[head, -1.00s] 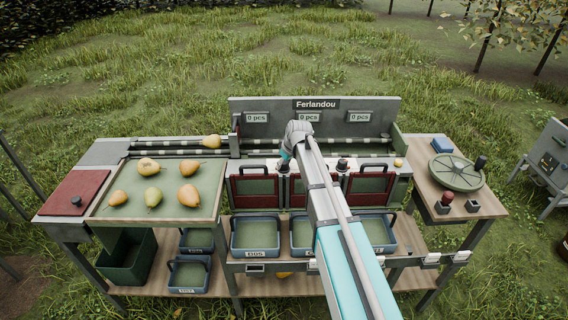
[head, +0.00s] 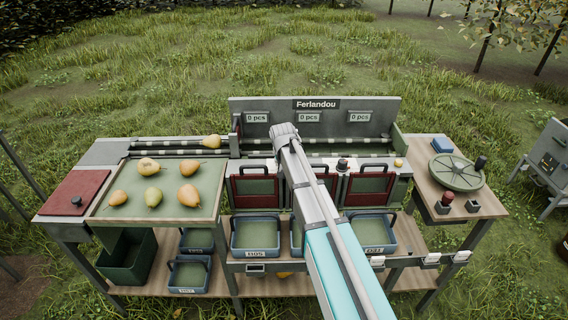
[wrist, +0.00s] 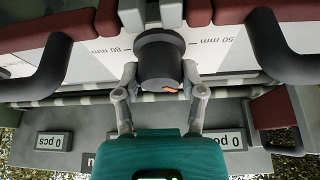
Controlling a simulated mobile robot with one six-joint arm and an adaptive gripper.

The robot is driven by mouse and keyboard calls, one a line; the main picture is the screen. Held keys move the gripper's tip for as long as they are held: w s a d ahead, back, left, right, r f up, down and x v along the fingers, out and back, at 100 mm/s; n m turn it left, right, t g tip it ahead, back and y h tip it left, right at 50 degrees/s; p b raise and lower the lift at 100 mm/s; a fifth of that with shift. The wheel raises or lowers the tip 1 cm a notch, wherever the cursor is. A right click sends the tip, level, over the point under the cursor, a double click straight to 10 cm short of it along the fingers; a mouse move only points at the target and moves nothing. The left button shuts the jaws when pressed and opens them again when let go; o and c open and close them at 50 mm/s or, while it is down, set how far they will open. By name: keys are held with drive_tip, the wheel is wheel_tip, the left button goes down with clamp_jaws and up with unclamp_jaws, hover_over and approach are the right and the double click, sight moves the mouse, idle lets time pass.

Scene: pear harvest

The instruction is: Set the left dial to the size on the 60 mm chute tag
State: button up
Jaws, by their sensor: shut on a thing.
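The left dial (wrist: 160,52) is a dark round knob with a small red mark near its lower edge. It sits in the upper middle of the wrist view. My gripper (wrist: 160,78) has one finger on each side of the knob and is shut on it. White scale panels flank the dial, with marks that seem to read 80 mm (wrist: 108,49) and 50 mm (wrist: 207,50). In the head view my wrist (head: 285,133) hides this dial. The 60 mm chute tag cannot be made out in either view.
Another dark dial (head: 342,165) stands to the right. Red-framed chutes (head: 234,190) and blue crates (head: 235,250) line the bench front. Pears lie on the left tray (head: 100,212). A green turntable (head: 452,176) is at the right.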

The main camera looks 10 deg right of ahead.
drive_tip(key=shift+m+h, duration=0.3)
drive_tip(key=shift+m, duration=0.7)
drive_tip(key=o, duration=1.1)
drive_tip(key=shift+o, duration=0.2)
drive_tip(key=shift+n, duration=0.5)
